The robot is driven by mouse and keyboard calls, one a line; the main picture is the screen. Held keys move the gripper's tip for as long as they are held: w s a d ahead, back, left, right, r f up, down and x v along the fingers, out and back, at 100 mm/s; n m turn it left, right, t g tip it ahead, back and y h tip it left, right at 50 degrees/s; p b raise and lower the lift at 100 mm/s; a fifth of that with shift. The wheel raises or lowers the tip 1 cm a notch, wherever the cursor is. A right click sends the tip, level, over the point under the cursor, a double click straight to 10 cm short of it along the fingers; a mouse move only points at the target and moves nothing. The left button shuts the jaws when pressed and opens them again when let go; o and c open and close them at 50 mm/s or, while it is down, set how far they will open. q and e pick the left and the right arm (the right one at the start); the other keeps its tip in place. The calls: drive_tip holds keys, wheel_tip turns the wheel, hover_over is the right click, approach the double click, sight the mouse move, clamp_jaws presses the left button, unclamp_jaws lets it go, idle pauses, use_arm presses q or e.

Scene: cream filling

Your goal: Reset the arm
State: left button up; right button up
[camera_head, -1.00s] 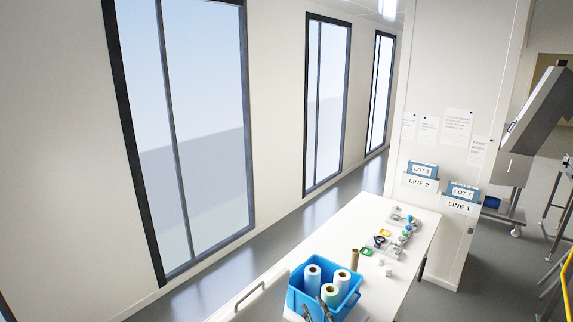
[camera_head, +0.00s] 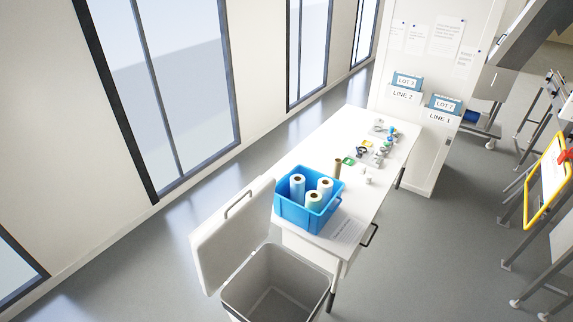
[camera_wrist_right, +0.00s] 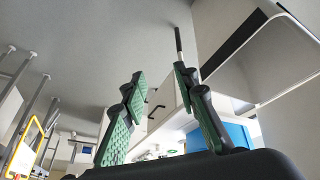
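My right gripper (camera_wrist_right: 160,88) shows in the right wrist view. Its two green-padded fingers stand apart, with nothing held between them. In that view the white table and part of the blue crate (camera_wrist_right: 238,134) lie beyond and partly behind the right finger. Neither gripper shows in the head view now, so my left gripper is out of sight.
A white table (camera_head: 295,158) holds the blue crate (camera_head: 288,211) with several rolls, a brown cylinder (camera_head: 337,168) and small items. An open bin (camera_head: 262,290) stands before it, lid (camera_head: 222,245) raised.

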drive_tip(key=s+g, duration=0.1)
drive_tip(key=s, duration=0.4)
drive_tip(key=s+a+f+g+b, duration=0.2)
drive_tip(key=f+b, duration=0.7)
drive_tip(key=f, duration=3.3)
drive_tip(key=s+d+f+n+g+y+b, duration=0.1)
drive_tip(key=s+f+b, duration=0.5)
drive_tip(key=s+f, duration=1.3)
wheel_tip(320, 180, down, 2)
drive_tip(key=shift+s+f, duration=0.1)
drive_tip(key=shift+s, duration=0.15)
